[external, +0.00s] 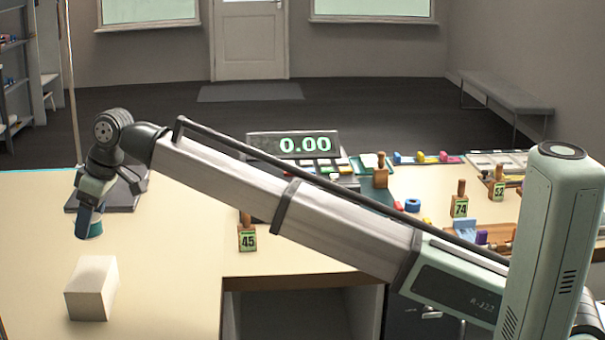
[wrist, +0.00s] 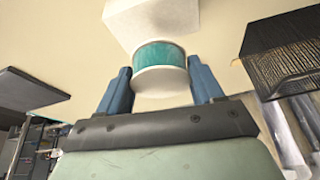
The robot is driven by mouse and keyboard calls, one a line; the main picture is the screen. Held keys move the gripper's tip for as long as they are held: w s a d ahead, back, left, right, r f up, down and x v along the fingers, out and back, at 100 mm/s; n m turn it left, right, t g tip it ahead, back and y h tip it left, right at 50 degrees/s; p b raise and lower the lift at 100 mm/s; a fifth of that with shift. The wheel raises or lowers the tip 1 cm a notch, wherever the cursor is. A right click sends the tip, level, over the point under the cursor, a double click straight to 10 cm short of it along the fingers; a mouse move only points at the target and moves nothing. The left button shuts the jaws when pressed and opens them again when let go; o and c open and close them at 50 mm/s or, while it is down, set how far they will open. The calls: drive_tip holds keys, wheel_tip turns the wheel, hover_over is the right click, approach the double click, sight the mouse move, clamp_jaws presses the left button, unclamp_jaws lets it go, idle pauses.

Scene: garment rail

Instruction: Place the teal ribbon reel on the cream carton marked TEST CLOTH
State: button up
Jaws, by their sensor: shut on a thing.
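The teal ribbon reel (wrist: 160,54) has pale end discs and sits between the blue fingers of my gripper (wrist: 161,67), which is shut on it. In the external view the reel (external: 94,231) shows just below my gripper (external: 89,218), held above the table. The cream carton (external: 88,292) stands on the table at the lower left, below and apart from the reel in that view. In the wrist view the carton (wrist: 135,20) lies beyond the reel, which partly covers it. No lettering on the carton is readable.
The pale tabletop (external: 165,285) around the carton is clear. A dark flat slab (external: 128,200) lies behind my gripper. A number 45 stamp (external: 247,238) stands to the right. A dark mesh container (wrist: 285,55) shows at the right in the wrist view.

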sight(110, 216)
drive_tip(key=shift+w+a+r+n, duration=0.1)
drive_tip(key=shift+a+r+n, duration=0.1)
drive_tip(key=shift+a, duration=0.3)
drive_tip(key=shift+w+a+r+n, duration=0.1)
drive_tip(key=shift+a+r, duration=0.05)
drive_tip(key=shift+a, duration=0.4)
drive_tip(key=shift+s+f+n, duration=0.1)
drive_tip(key=shift+n, duration=0.5)
drive_tip(key=shift+f, duration=4.9)
drive_tip(key=shift+f, duration=0.15)
drive_tip(key=o, duration=1)
drive_tip(key=shift+o, duration=0.2)
drive_tip(key=v, duration=1.2)
drive_tip(key=shift+d, duration=0.2)
